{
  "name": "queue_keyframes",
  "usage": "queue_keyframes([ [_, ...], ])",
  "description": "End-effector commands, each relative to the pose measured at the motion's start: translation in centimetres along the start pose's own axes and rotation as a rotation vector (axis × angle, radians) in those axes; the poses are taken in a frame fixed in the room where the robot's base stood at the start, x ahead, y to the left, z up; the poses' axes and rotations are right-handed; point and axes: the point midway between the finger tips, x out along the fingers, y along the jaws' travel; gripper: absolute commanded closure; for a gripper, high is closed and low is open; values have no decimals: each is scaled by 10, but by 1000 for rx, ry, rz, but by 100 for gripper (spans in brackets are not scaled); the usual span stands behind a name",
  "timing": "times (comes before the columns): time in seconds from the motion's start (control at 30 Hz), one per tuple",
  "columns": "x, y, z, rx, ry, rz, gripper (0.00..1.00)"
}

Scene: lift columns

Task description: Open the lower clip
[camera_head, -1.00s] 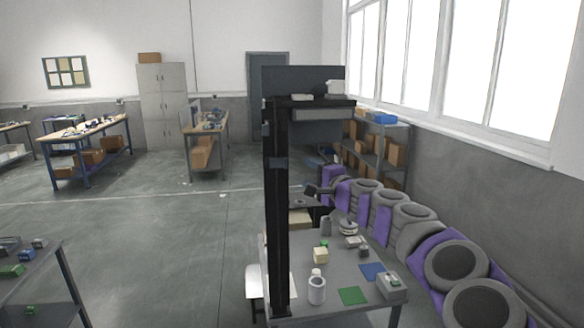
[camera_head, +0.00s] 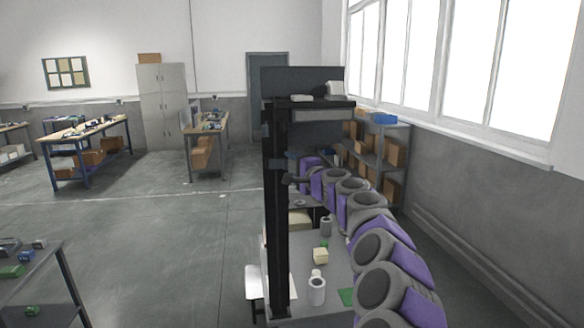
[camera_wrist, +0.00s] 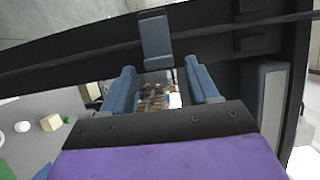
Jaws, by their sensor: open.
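The lower clip (camera_head: 280,164) is a small grey-blue piece on the black upright column (camera_head: 280,230) in the head view. In the wrist view a grey-blue clip (camera_wrist: 156,42) sits on the black column, which runs across the picture. My gripper (camera_wrist: 161,70) is open, with its two blue fingers apart, one on each side of the clip's line and just short of it. Nothing is between the fingers. In the head view my gripper (camera_head: 291,180) is just right of the column, close below the clip, and its fingers are hard to make out.
A grey table (camera_head: 338,265) at the column's foot holds a white mug (camera_head: 317,291), a beige block (camera_head: 320,256) and a green mat (camera_head: 347,297). My purple and grey arm covers its right side. A shelf (camera_head: 396,150) stands behind. Open floor lies left of the column.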

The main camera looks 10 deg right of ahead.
Motion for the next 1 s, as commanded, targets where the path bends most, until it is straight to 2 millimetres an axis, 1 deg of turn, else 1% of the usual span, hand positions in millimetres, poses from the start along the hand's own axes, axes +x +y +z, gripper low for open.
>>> queue_keyframes([
  [0.13, 4, 0, 4, -2, -3, 1, 40],
  [0.37, 2, 1, -2, 2, -3, 0, 40],
  [0.53, 1, 1, -4, 3, -4, 0, 57],
  [0.9, 4, 2, 2, 0, -4, 3, 92],
  [0.93, 4, 2, 2, -1, -5, 3, 95],
  [1.0, 4, 3, 3, -1, -7, 4, 96],
])
